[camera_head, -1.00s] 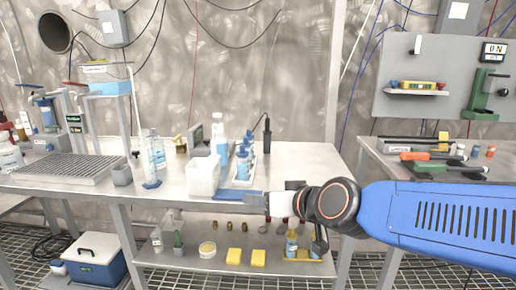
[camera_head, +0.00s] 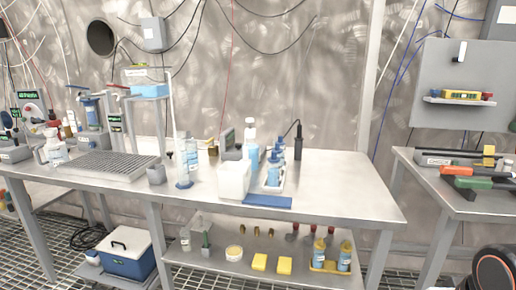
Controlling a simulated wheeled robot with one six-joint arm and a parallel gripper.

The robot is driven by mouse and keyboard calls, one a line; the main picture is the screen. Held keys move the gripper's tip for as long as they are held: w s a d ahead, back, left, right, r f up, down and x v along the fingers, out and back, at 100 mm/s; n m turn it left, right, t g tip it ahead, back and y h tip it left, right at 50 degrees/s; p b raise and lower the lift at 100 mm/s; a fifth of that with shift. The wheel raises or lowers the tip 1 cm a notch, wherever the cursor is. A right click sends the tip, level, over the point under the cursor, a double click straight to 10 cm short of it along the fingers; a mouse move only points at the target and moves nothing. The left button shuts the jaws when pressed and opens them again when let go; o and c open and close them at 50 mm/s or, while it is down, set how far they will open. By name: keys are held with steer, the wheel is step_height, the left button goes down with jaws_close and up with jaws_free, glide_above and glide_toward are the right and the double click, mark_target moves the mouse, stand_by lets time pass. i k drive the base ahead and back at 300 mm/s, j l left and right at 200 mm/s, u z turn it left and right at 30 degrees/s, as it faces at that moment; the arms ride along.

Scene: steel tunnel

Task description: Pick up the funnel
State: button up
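I cannot make out a funnel with certainty in this view. Small red-and-grey items (camera_head: 292,232) on the lower shelf are too small to identify. My gripper is out of the picture; only a dark round joint of my arm shows at the bottom right corner.
A flat blue item (camera_head: 267,200) lies at the bench's front edge. Yellow sponges (camera_head: 285,265) and bottles stand on the lower shelf. A blue cooler (camera_head: 126,253) sits at lower left. A second table (camera_head: 470,203) with tools stands right. The bench's right end is clear.

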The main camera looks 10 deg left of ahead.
mark_target(50, 133)
steer(key=j+u, duration=0.15)
steer(key=u, duration=0.3)
steer(key=i+j+u, duration=0.1)
steer(key=u, duration=0.3)
steer(key=j+u, duration=0.15)
steer(key=u, duration=0.3)
steer(key=k+l+u, duration=0.2)
steer(key=u, duration=0.2)
